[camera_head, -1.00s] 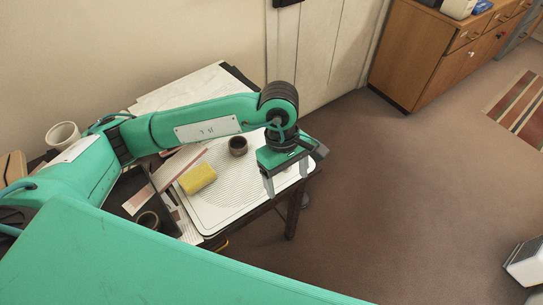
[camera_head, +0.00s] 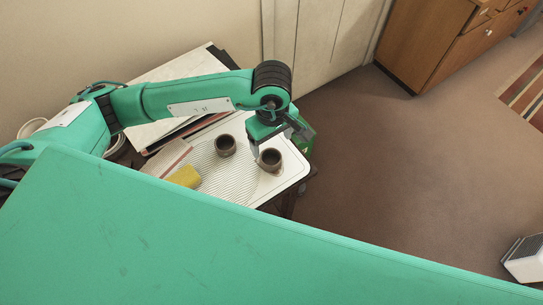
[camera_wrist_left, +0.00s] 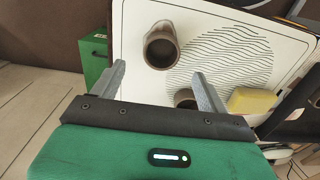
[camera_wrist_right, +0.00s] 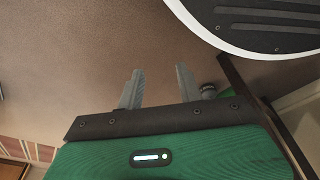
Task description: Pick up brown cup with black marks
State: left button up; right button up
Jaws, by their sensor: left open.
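Two brown cups stand upright on a white tray (camera_head: 236,190). The nearer brown cup (camera_head: 270,160) is right beside my left gripper (camera_head: 257,152); the other brown cup (camera_head: 225,145) is to its left. Black marks cannot be made out on either. In the left wrist view, the nearer cup (camera_wrist_left: 160,46) lies just beyond and between the open, empty fingers (camera_wrist_left: 158,72), apart from them. The other cup (camera_wrist_left: 184,97) is partly hidden by the right finger. My right gripper (camera_wrist_right: 159,72) is open and empty over the floor.
A yellow sponge (camera_head: 185,177) lies on the tray's left side. Papers (camera_head: 166,158) and a white cup (camera_head: 32,127) are farther left, the cup partly behind my arm. A wooden cabinet (camera_head: 425,45) stands back right.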

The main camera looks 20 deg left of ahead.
aim_at(271, 162)
pick_arm(q)
jog(key=f, duration=0.3)
jog(key=shift+w+f, duration=0.2)
jog(key=shift+f, duration=0.15)
jog(key=shift+s+f, duration=0.15)
jog(key=shift+f, duration=0.35)
notch_tip(271, 162, down, 4)
jog(key=shift+s+a+f+p, duration=0.1)
jog(key=shift+a+p, duration=0.05)
jog(key=shift+p, duration=0.4)
pick_arm(e)
jog(key=s+f, duration=0.2)
jog(key=shift+d+f, duration=0.35)
jog(key=shift+d, duration=0.05)
pick_arm(q)
jog(key=shift+c, duration=0.3)
jog(key=c, duration=1)
pick_arm(e)
jog(key=shift+w, duration=0.1)
